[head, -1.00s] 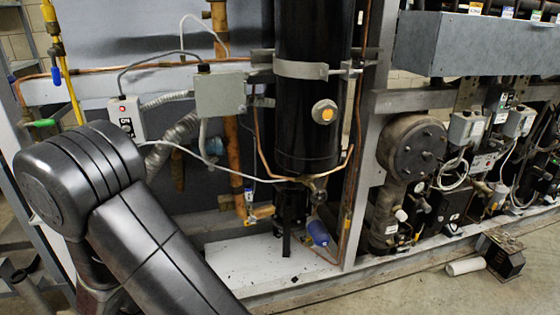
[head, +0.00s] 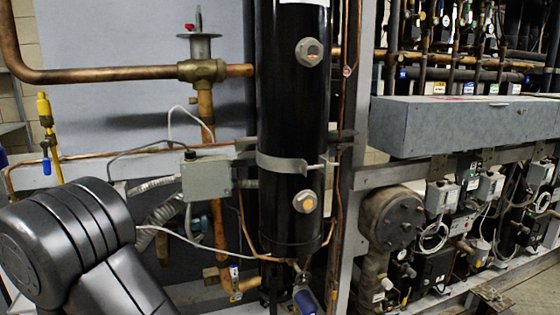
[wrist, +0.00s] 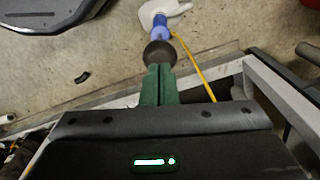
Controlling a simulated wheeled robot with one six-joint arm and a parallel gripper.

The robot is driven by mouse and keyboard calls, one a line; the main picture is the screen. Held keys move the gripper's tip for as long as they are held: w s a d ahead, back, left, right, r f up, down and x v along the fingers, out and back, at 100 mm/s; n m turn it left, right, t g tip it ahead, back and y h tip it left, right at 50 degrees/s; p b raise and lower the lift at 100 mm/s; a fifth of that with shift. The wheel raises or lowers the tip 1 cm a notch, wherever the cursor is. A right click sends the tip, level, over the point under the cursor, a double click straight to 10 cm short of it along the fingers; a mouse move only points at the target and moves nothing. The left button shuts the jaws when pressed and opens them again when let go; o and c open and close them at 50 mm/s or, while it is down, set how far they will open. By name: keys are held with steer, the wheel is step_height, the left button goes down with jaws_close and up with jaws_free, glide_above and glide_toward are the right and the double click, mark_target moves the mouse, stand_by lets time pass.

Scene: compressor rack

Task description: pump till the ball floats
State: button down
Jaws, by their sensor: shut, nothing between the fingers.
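My gripper (wrist: 160,84) shows in the wrist view, its green fingers together and empty. A dark round knob-like thing (wrist: 160,53) lies just past the fingertips; I cannot tell whether they touch. Beyond it are a blue cylindrical part (wrist: 162,27) and a white part (wrist: 165,10), with a yellow hose or rod (wrist: 192,65) running beside them. In the head view a tall black vessel (head: 291,120) has two round sight glasses. The lower glass (head: 305,201) has an orange centre; the upper glass (head: 309,52) has a duller, brownish centre. A ball is not clearly distinguishable. My gripper is outside the head view.
Copper pipes and a valve (head: 201,70) stand left of the vessel, with a grey box (head: 207,179) beside it. A yellow valve pipe (head: 48,130) is at the left. Compressors and gauges (head: 395,218) fill the right. Concrete floor (wrist: 245,30) is partly open in the wrist view.

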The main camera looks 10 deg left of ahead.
steer(key=shift+f, duration=0.2)
stand_by(0.4)
step_height(320, 180, down, 10)
steer(key=b, duration=0.7)
steer(key=shift+b, duration=0.35)
step_height(320, 180, up, 10)
steer(key=p, duration=0.7)
steer(key=shift+r+p, duration=0.2)
steer(key=shift+p, duration=0.15)
stand_by(2.0)
stand_by(0.7)
